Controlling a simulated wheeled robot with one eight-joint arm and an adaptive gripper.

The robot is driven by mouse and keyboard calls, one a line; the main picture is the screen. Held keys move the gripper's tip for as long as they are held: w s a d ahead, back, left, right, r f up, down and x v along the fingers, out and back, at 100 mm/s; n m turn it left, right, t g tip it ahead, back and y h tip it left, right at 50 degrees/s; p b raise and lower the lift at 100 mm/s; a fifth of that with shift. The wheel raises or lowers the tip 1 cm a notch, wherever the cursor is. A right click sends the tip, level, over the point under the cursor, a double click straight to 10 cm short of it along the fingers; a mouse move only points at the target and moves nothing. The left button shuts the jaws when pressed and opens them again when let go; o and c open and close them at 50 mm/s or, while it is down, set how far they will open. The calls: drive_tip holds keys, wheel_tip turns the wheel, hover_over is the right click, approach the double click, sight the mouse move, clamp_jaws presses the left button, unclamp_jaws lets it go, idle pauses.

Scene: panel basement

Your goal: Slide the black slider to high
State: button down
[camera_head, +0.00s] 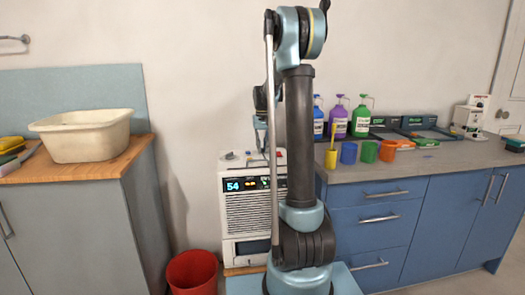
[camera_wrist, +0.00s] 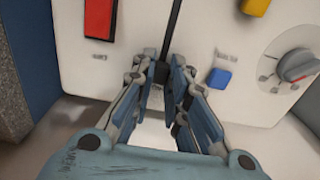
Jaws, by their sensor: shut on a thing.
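The black slider (camera_wrist: 161,72) sits on the white panel in the wrist view, at the lower end of the visible part of a thin dark track (camera_wrist: 174,22). My gripper (camera_wrist: 166,66) is shut on the slider, with one finger on each side of it. The fingers hide part of the slider and the panel below it. I cannot read which end is high.
A red block-shaped control (camera_wrist: 100,18), a blue button (camera_wrist: 219,78), a yellow button (camera_wrist: 255,6) and a grey dial (camera_wrist: 297,65) surround the slider. A red bucket (camera_head: 192,272) and a blue cabinet (camera_head: 440,215) flank the machine.

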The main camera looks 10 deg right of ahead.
drive_tip(key=shift+w, duration=0.15)
drive_tip(key=c, duration=1.6)
unclamp_jaws()
drive_tip(key=shift+o, duration=0.2)
wheel_tip(320, 180, up, 12)
drive_tip(key=shift+a, duration=0.1)
